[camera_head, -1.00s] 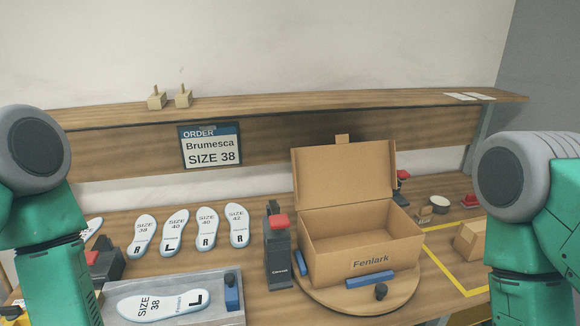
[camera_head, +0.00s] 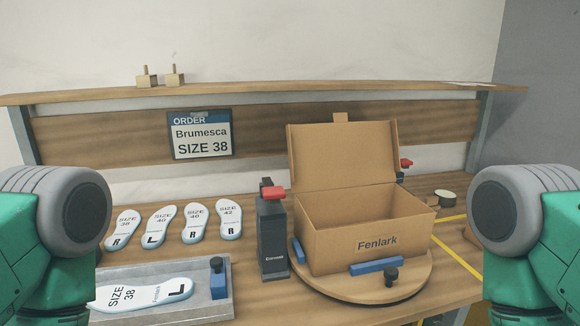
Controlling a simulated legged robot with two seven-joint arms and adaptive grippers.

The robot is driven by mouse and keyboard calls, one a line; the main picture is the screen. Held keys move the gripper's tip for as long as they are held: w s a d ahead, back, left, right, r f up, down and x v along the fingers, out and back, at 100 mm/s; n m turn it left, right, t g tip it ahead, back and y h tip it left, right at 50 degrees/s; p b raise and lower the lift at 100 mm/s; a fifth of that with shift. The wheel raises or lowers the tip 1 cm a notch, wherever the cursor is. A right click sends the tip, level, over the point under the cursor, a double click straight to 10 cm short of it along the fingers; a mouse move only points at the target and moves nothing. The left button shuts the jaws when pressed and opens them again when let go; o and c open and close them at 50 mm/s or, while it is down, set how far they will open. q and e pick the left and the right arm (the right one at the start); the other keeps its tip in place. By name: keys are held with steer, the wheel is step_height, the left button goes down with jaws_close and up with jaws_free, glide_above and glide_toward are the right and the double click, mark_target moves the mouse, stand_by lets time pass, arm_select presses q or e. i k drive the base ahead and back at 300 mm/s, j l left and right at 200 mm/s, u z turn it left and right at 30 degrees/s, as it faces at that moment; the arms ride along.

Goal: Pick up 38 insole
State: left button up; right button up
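A white insole marked SIZE 38 and L (camera_head: 145,294) lies in the grey tray (camera_head: 219,309) at the front left. Another insole marked SIZE 38 and R (camera_head: 122,229) lies on the table behind the tray, leftmost in a row. An order sign (camera_head: 201,136) on the back board reads Brumesca SIZE 38. My green and grey arms show at both lower sides, but neither gripper is in view.
Insoles marked size 40 L (camera_head: 159,228), 40 R (camera_head: 195,223) and 42 R (camera_head: 229,220) complete the row. A black device with a red top (camera_head: 272,232) stands beside an open Fenlark box (camera_head: 330,246) on a round wooden turntable (camera_head: 411,285).

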mark_target(128, 222)
steer(key=u, duration=1.05)
steer(key=k+j+z, duration=0.25)
steer(key=j+z, duration=0.25)
